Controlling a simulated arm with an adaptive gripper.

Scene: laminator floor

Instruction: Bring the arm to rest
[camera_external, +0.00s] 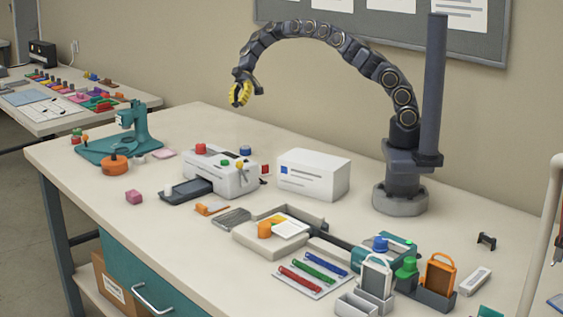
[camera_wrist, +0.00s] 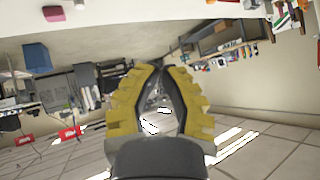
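My arm arches up and to the left from its round grey base at the right rear of the bench. My gripper (camera_external: 240,94) hangs high at the arm's end, in free air above the bench and apart from everything on it. In the wrist view my gripper's yellow ribbed fingers (camera_wrist: 163,69) lean in until their tips come together. A narrow hollow shows between them lower down, with no object held in it. The wrist view looks out over the floor and the room, tilted.
Below on the bench (camera_external: 190,126) stand a teal press (camera_external: 135,135), a white laminator-like machine (camera_external: 220,170) and a white box (camera_external: 313,174). Trays, pens and badge holders crowd the front right. A grey post (camera_external: 432,90) stands beside my base. A notice board (camera_external: 400,25) hangs behind.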

